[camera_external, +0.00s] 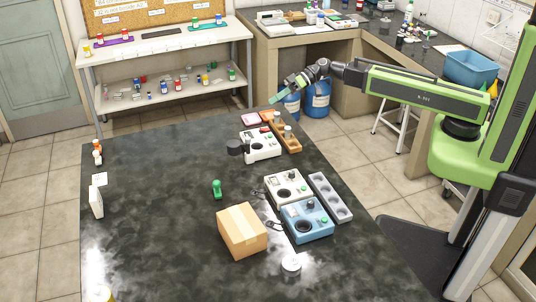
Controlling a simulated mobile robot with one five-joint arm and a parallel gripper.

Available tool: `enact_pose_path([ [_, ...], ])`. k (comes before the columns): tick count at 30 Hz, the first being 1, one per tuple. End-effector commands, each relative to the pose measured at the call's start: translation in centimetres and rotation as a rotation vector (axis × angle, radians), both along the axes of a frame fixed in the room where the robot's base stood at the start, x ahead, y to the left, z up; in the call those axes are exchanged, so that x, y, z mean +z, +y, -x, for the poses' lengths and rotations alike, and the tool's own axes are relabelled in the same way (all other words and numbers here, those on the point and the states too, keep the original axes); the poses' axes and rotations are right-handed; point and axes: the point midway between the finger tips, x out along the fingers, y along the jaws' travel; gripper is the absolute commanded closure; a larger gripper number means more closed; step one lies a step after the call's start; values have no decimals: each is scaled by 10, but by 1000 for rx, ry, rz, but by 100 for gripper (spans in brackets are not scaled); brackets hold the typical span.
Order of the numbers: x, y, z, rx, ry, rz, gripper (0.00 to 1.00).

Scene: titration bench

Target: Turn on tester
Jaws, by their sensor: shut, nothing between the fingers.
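Three bench devices stand on the dark table (150,190), and I cannot tell which one is the tester. The blue device (318,229) has dark round parts on top. A white device (274,198) with a dark knob sits just behind it. Another white device (262,153) stands farther back, with a dark round part at its left. My gripper (277,100) has green fingers. It is shut and empty, raised in the air near the table's far end, beyond all three devices and touching none of them.
A cardboard box (241,238) stands left of the blue device. A grey rack (329,195) and a wooden rack (292,143) line the right side. The table's left half is mostly clear.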

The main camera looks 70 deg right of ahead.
Motion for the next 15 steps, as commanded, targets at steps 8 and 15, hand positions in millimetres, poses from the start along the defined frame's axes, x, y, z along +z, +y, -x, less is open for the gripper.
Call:
enact_pose_path([
  [8, -24, -20, -7, -32, 2, -30, 100],
  [15, -23, -20, -7, -30, 4, -30, 100],
])
